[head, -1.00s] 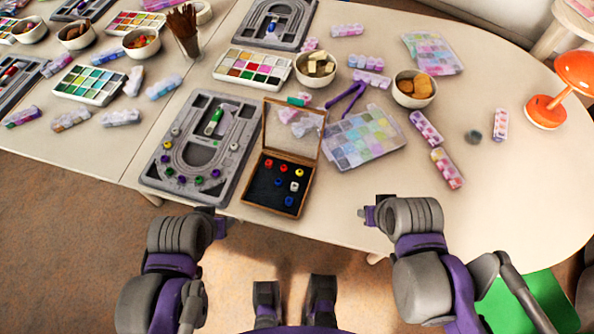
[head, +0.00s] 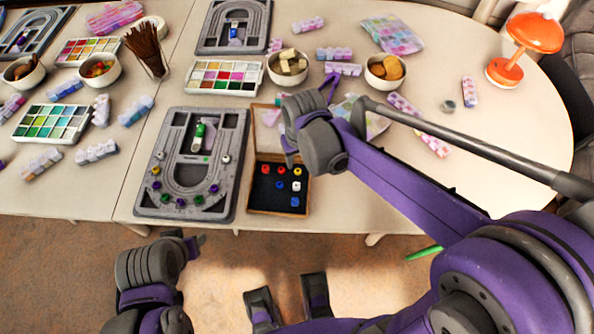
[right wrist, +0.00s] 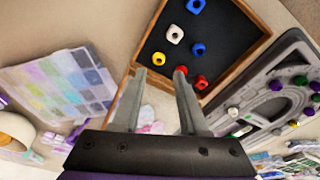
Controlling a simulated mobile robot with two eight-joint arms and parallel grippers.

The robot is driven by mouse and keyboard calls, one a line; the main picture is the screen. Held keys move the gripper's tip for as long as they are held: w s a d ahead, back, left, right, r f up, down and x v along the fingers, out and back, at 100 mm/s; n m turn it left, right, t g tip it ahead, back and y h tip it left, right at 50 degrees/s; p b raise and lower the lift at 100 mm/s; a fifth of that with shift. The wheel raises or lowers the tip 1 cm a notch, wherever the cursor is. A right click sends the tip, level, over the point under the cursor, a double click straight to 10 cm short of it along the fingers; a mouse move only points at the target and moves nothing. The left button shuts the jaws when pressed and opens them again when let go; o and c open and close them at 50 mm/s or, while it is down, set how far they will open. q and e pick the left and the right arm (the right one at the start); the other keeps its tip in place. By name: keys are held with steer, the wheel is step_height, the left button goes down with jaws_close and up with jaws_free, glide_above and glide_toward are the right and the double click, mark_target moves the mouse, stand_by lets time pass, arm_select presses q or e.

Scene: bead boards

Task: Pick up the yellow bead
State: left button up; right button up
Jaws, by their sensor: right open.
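The yellow bead (head: 297,171) sits in the open wooden box (head: 250,211), at the right end of the back row beside two red beads (head: 281,170). It shows in the right wrist view (right wrist: 158,59), just beyond the fingertips. My right gripper (head: 289,148) is over the back of the box. In the right wrist view its fingers (right wrist: 160,78) are apart with nothing held, and the bead appears near the gap between the tips. My left gripper (head: 194,243) is off the table's front edge; its jaw gap is unclear. My right arm covers part of the box lid.
Blue beads (head: 294,201) and a white bead (head: 296,186) lie close by in the same box. A grey bead board (head: 143,203) stands left of it. Bowls, paint-like palettes and an orange lamp (head: 537,33) stand farther back.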

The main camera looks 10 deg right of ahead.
mark_target(298, 168)
steer(key=f, duration=0.6)
steer(key=shift+w+d+b, duration=0.1)
steer(key=shift+w+b, duration=0.2)
steer(key=shift+b, duration=0.1)
steer(key=shift+r, duration=0.1)
jaws_close()
